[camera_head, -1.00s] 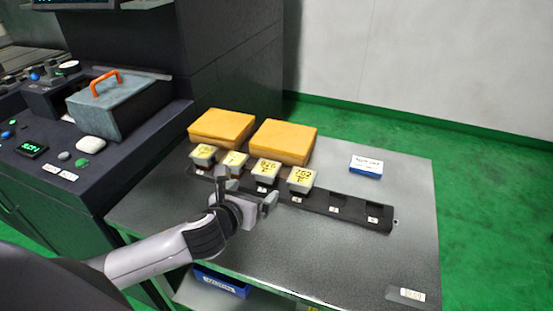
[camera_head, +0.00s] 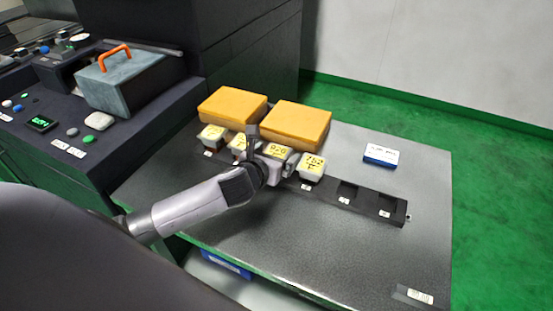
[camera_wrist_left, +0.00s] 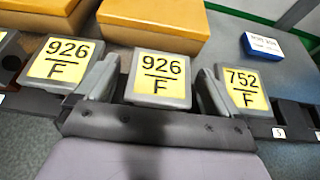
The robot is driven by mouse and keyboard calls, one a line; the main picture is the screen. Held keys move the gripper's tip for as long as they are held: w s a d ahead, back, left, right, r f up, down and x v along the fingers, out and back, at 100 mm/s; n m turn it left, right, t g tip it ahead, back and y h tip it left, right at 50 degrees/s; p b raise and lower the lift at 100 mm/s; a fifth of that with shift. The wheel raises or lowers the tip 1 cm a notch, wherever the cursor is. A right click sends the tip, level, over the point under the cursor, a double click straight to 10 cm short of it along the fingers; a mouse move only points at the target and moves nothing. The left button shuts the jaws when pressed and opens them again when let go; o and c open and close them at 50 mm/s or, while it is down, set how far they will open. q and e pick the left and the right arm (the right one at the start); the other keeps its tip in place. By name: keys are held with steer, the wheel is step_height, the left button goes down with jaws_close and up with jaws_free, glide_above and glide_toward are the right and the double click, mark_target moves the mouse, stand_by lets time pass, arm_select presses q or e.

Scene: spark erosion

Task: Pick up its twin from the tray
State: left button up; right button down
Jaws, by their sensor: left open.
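A dark slotted tray (camera_head: 372,206) holds a row of grey blocks with yellow labels. In the left wrist view, a block marked 926 F (camera_wrist_left: 160,77) stands between the fingers of my left gripper (camera_wrist_left: 157,92). Another block marked 926 F (camera_wrist_left: 62,62) is left of the fingers, and a block marked 752 F (camera_wrist_left: 243,88) is to the right. In the head view my left gripper (camera_head: 271,155) is open at the row and partly hides the second block from the left. The leftmost block (camera_head: 211,135) has a label too small to read. My right gripper is out of view.
Two orange boxes (camera_head: 232,106) (camera_head: 297,125) stand just behind the row. A blue and white box (camera_head: 381,155) lies further right. Two right-hand tray slots are empty. The table's front right is mostly clear. A machine console (camera_head: 70,140) stands at left.

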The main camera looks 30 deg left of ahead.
arm_select(q)
steer(key=shift+w+f, duration=0.2)
steer(key=shift+w, duration=0.2)
steer(key=shift+r, duration=0.1)
steer(key=c, duration=1.3)
